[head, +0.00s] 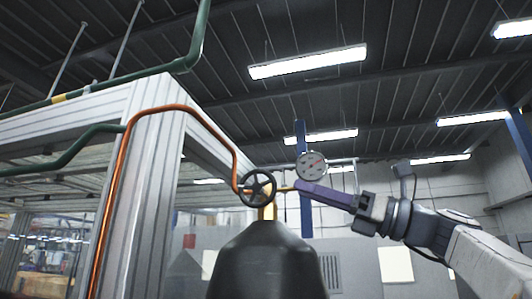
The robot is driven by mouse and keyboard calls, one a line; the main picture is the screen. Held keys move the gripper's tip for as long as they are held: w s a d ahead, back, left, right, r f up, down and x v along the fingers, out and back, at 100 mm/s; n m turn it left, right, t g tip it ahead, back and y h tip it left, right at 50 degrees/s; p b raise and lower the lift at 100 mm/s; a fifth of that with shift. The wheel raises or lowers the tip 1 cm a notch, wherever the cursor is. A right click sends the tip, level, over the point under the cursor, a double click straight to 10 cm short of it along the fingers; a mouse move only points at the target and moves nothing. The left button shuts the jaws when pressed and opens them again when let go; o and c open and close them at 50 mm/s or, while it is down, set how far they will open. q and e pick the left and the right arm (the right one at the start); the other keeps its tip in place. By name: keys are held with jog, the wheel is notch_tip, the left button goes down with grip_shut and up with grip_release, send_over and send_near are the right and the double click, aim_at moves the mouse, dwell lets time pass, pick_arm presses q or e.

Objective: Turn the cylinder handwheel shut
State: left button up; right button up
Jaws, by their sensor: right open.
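A black spoked handwheel (257,188) sits on the brass valve (269,208) at the top of a dark grey cylinder (267,262) in the lower middle of the head view. A round pressure gauge (311,166) stands just right of the valve. My right gripper (298,187) comes in from the right, with its purple finger pointing left toward the valve, just right of the handwheel. It is open and holds nothing that I can see. Whether its tip touches the valve cannot be told. My left gripper is not in view.
An orange pipe (176,107) runs from the valve up over a pale metal frame post (150,200) at the left. A green pipe (130,76) crosses the upper left. A blue column (301,135) stands behind the gauge. The space above the handwheel looks clear.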

aim_at(264, 177)
jog(key=p+x, duration=0.2)
jog(key=x, duration=0.2)
jog(key=p+x, duration=0.2)
jog(key=x, duration=0.2)
jog(key=shift+w+a+r+p, duration=0.15)
jog(key=shift+r+p, duration=0.15)
jog(key=shift+r, duration=0.05)
jog(key=shift+w+a, duration=0.15)
jog(key=shift+a, duration=0.35)
grip_shut()
